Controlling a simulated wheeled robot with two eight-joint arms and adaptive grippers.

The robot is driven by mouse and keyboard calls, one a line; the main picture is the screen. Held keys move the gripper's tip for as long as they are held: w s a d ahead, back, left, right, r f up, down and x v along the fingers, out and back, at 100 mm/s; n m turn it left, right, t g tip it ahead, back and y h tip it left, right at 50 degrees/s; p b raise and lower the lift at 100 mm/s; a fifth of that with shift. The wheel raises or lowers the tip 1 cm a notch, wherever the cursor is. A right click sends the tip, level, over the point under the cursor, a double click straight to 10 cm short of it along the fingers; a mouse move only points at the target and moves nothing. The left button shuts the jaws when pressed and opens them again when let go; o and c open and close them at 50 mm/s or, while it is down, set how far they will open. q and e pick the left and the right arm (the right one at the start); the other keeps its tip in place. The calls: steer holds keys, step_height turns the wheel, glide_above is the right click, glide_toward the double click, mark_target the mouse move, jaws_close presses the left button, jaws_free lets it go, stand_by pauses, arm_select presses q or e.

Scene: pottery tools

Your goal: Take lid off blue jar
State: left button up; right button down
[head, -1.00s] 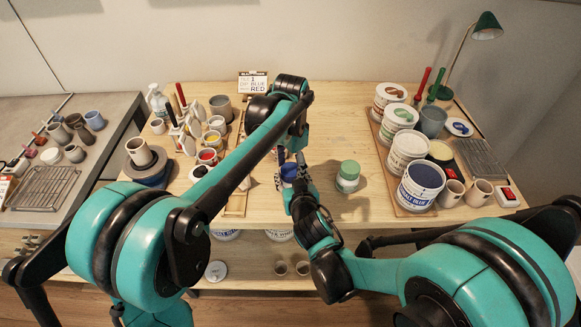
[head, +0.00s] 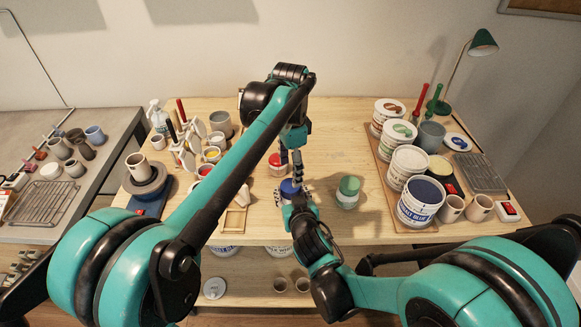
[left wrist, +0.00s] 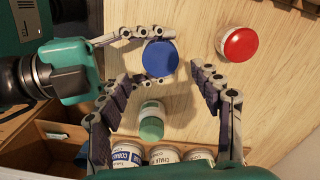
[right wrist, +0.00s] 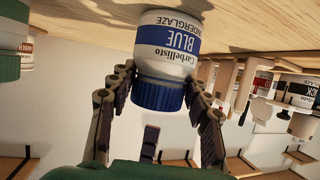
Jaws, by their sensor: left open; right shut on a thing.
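The blue jar (head: 286,187) stands upright near the table's front, its blue lid on; the lid fills the middle of the left wrist view (left wrist: 160,58). The right wrist view shows its white label body (right wrist: 172,40) and ridged blue lid (right wrist: 158,95) upside down. My right gripper (head: 296,203) is shut on the jar from the side, one finger on either side, close under the lid. My left gripper (head: 291,160) is open above the jar, pointing down, its fingers (left wrist: 163,76) apart and not touching the lid.
A green-lidded jar (head: 348,190) stands just right of the blue jar, and a red-lidded jar (head: 277,163) stands behind it. Large tubs (head: 420,202) and mugs stand at the right. Cups and bottles crowd the left. The middle back of the table is clear.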

mark_target(290, 185)
arm_select(q)
step_height(290, 185, down, 6)
steer(key=shift+f, duration=0.25)
steer(key=c, duration=1.2)
steer(key=n, duration=0.3)
steer(key=o, duration=1.3)
steer(key=shift+r, duration=0.1)
